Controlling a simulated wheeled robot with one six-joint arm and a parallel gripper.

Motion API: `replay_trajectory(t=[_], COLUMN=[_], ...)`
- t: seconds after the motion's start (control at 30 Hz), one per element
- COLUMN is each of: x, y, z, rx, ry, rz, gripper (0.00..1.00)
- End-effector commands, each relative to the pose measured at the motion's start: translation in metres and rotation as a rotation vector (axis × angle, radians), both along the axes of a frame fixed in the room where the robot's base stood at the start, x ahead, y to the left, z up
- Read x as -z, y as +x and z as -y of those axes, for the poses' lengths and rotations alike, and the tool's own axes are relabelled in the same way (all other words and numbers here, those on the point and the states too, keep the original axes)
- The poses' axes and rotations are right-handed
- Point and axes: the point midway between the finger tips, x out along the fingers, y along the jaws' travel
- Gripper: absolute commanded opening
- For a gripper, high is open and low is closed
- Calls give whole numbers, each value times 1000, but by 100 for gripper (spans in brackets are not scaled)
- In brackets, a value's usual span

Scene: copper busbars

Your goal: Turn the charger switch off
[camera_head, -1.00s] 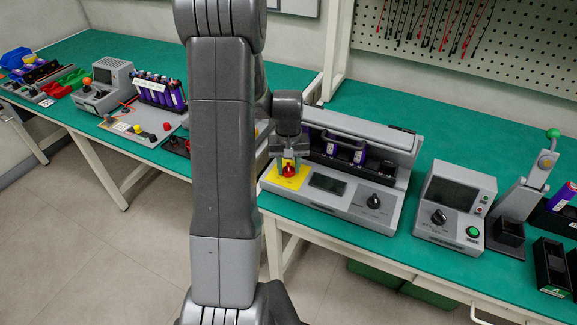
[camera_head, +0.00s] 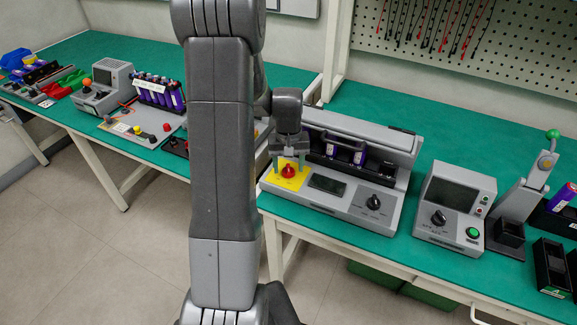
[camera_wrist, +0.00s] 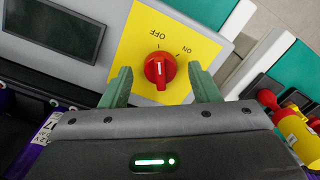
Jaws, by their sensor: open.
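The charger (camera_head: 340,189) is a grey box with a display on the bench. Its red rotary switch (camera_head: 289,171) sits on a yellow plate (camera_wrist: 205,45) marked OFF and ON. In the wrist view the red knob (camera_wrist: 160,68) has a white mark pointing up, roughly toward OFF, with ON off to the upper right. My gripper (camera_head: 288,165) is just above the knob. In the wrist view my gripper (camera_wrist: 160,75) is open, its two green fingers on either side of the knob with a gap at each side. It holds nothing.
A black dial (camera_head: 373,202) and a display (camera_head: 327,184) are right of the switch. Purple cells (camera_head: 345,155) stand in the charger's bay behind. A grey tester (camera_head: 453,205) stands further right. A yellow-and-red object (camera_wrist: 296,130) lies near the right edge in the wrist view.

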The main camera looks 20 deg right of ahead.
Motion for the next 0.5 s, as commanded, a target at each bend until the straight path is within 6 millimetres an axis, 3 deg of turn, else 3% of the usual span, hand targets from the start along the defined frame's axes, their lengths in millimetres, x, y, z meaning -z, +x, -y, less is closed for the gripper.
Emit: replay_trajectory(t=[0.5], x=[-108], y=[1], z=[0], rx=[0], ry=[-3], rz=[6], gripper=[56])
